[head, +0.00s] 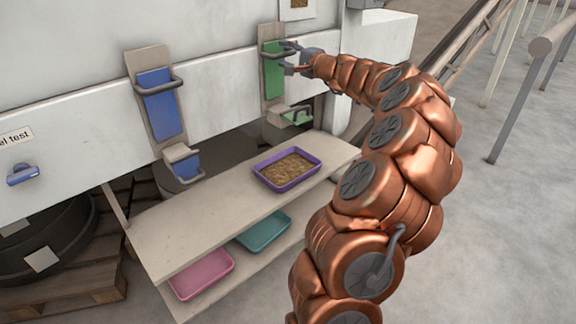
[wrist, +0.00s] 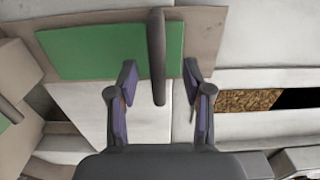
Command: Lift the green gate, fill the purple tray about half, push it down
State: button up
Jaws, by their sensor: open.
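The green gate (head: 272,78) is a flat panel in a beige upright frame on the white machine, with a grey bar handle (head: 276,50) across its upper part. In the wrist view the green gate (wrist: 110,50) lies to the left and its dark handle (wrist: 157,50) runs between my fingers. My gripper (head: 287,58) is open at the handle; in the wrist view my gripper (wrist: 159,75) has one finger on each side of it, with gaps. The purple tray (head: 262,178) stands on the upper shelf near the green spout (head: 297,117), with brown pellets spread inside.
A blue gate (head: 160,105) with its own handle and spout is at the left. Teal (head: 264,232) and pink (head: 202,274) trays lie on the lower shelf. The upper shelf (head: 190,220) is bare left of the purple tray. Railings (head: 520,85) stand at the right.

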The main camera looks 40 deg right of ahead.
jog(key=shift+s, duration=0.1)
jog(key=s+b, duration=0.1)
jog(key=s, duration=0.5)
jog(key=shift+s, duration=0.4)
jog(key=shift+a, duration=0.1)
dwell(0.5)
